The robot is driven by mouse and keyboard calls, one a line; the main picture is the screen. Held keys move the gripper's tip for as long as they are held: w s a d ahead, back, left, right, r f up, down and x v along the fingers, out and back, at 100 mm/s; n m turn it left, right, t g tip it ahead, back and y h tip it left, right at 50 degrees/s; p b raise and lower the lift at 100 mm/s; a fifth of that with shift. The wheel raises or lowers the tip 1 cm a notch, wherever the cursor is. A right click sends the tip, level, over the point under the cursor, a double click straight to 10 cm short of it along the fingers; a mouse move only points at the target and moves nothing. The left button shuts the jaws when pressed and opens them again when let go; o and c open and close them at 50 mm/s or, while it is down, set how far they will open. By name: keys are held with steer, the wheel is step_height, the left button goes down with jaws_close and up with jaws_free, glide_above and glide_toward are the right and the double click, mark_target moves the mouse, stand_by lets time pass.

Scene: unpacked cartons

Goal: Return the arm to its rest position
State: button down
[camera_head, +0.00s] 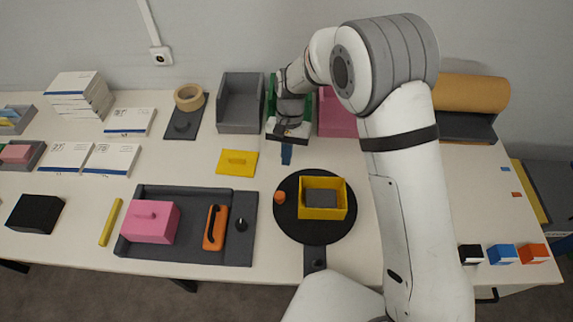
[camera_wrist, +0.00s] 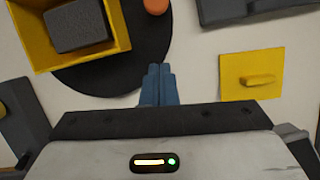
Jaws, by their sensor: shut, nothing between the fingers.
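My gripper (camera_head: 286,154) hangs over the back half of the table, between the yellow lid and the black round mat. Its blue fingers are together with nothing between them. They also show in the wrist view (camera_wrist: 159,84), pointing toward the edge of the round mat. My white arm reaches from the front right of the head view, bends high up at a grey joint and comes down to the gripper. It hides part of the table's right side and parts of the bins behind the wrist.
A yellow box (camera_head: 322,212) with a grey block inside stands on the black round mat (camera_head: 290,232). A yellow lid (camera_head: 237,162) lies left of my gripper. A grey tray (camera_head: 185,253) holds a pink box and an orange handle. Grey (camera_head: 240,115) and pink bins stand behind.

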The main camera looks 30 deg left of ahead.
steer(key=d+p+v, duration=0.1)
steer(key=p+v, duration=0.2)
steer(key=v, duration=0.3)
steer(key=w+d+r+m+t+y+b, duration=0.1)
steer(key=d+r, duration=0.7)
steer(key=d, duration=0.2)
steer(key=w+d+r+m+t+y+b, duration=0.1)
steer(key=w+d+r+t, duration=0.1)
steer(key=d+r, duration=0.65)
steer(key=s+d+r+t, duration=0.1)
steer(key=s+d+t, duration=0.1)
steer(key=s+d, duration=0.5)
steer(key=s+d+r+m+t, duration=0.1)
steer(key=s+d, duration=0.6)
steer(key=d, duration=0.7)
steer(key=shift+d+r+t+h+b, duration=0.3)
steer(key=shift+d+t+h+b, duration=0.1)
steer(key=shift+t+b, duration=0.1)
steer(key=shift+a, duration=0.1)
